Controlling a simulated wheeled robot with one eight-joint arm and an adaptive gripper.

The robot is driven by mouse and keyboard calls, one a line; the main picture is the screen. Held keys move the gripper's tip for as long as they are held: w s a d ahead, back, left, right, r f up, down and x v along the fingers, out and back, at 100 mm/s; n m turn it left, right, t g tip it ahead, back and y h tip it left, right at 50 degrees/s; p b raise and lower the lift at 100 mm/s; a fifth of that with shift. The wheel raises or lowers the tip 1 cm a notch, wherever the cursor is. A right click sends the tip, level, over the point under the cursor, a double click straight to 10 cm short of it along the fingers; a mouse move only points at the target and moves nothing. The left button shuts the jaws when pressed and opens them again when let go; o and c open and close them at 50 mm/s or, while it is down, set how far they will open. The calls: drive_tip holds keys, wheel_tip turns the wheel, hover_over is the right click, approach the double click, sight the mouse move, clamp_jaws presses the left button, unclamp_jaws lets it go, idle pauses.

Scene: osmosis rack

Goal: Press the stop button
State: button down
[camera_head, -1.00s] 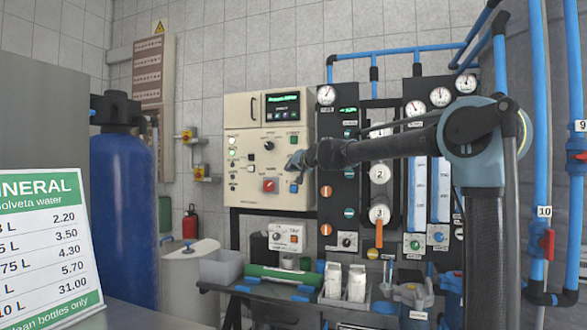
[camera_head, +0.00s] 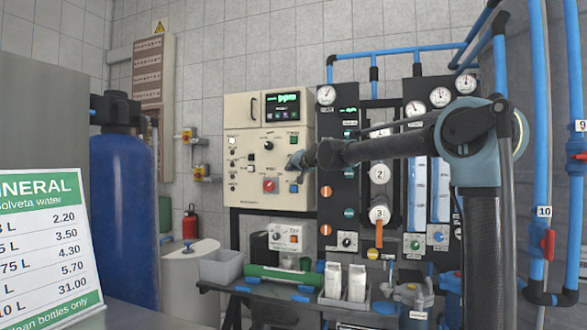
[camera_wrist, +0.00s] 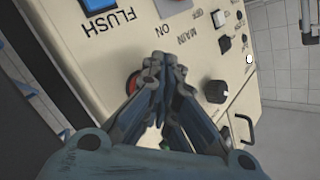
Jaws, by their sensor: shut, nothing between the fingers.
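The blue button (camera_wrist: 98,4) is labelled FLUSH.
A red main switch (camera_head: 269,185) and a black knob (camera_head: 268,146) are on the panel near my fingers. The dark gauge board (camera_head: 337,122) stands just right of the panel.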

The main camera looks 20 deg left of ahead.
drive_tip(key=shift+w, duration=0.1)
idle(0.4)
drive_tip(key=shift+s, duration=0.85)
drive_tip(key=shift+s, duration=0.1)
drive_tip(key=s, duration=0.4)
drive_tip(key=shift+s+a, duration=0.15)
drive_tip(key=shift+s, duration=0.2)
idle(0.5)
